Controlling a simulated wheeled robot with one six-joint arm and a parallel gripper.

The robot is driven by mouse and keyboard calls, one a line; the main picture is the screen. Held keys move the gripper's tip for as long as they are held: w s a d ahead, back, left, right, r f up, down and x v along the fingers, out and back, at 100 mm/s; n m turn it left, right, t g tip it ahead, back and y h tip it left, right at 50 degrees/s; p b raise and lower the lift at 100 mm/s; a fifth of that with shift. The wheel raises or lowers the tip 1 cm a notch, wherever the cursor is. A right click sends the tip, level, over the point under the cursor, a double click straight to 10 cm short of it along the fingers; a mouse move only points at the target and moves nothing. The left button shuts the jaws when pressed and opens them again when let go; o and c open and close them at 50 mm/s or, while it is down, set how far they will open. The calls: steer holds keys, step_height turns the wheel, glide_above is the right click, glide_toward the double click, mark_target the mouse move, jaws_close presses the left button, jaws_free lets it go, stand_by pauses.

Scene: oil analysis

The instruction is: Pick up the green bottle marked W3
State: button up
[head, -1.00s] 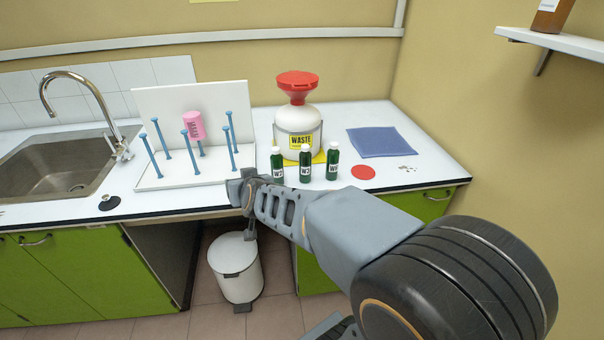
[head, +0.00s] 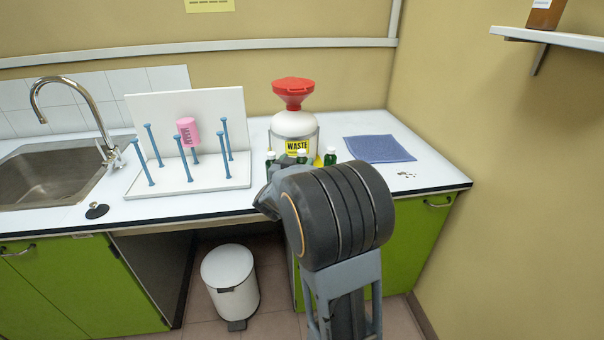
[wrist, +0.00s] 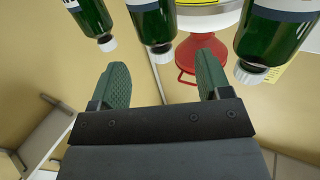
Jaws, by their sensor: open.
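Three small green bottles with white caps stand in a row on the counter in front of the waste container: a left one (head: 270,159), a middle one (head: 302,156) and a right one (head: 330,156). My arm hides their lower parts and labels in the head view, so I cannot tell which is W3. The wrist view shows them upside down: one at left (wrist: 90,17), one at centre (wrist: 153,22), one at right (wrist: 272,38). My gripper (wrist: 165,73) is open and empty, its green fingers pointing toward the bottles; the centre bottle lies ahead of the gap, nearer the left finger.
The white waste container (head: 294,124) with a red funnel (head: 293,92) stands behind the bottles. A white drying rack (head: 190,180) with blue pegs and a pink cup (head: 188,131) is at left. A blue cloth (head: 379,149) lies at right. A white bin (head: 230,282) stands below.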

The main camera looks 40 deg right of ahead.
mark_target(301, 157)
steer(key=shift+x, duration=3.4)
steer(key=shift+f, duration=0.1)
steer(key=shift+c, duration=0.2)
steer(key=c, duration=1.2)
steer(key=shift+c, duration=0.4)
